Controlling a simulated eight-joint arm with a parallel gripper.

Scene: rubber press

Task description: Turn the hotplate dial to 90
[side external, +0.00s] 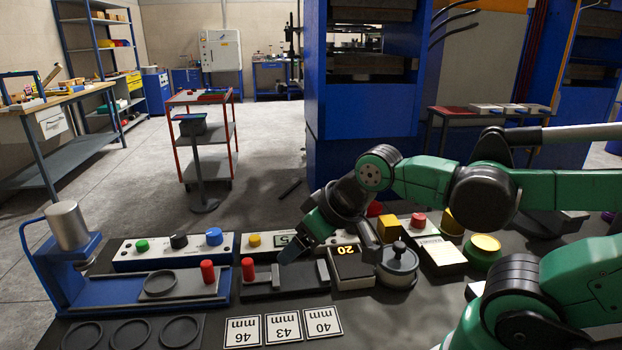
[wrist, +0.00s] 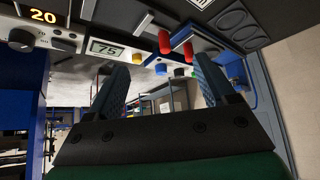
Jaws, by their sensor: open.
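The hotplate's orange display (wrist: 43,15) reads 20 in the wrist view; its dial (wrist: 21,40) is a round knob below it, near the left edge, with printed numbers around it, 70 among them. The dial's exact pointer setting is too small to read. In the side view the display (side external: 347,250) is on top of a dark-and-white unit (side external: 352,270); I cannot make out the dial there. My gripper (wrist: 160,68) is open and empty, its two blue fingers apart. In the side view my gripper (side external: 328,245) is above the bench close to the display unit, and the dial lies outside the fingers.
A grey round dish with a dark knob (side external: 398,260) stands right of the display unit. A panel with a digital readout (wrist: 107,48), red posts (wrist: 164,42) and coloured buttons (side external: 213,236) are close by. Label cards (side external: 283,327) lie at the front.

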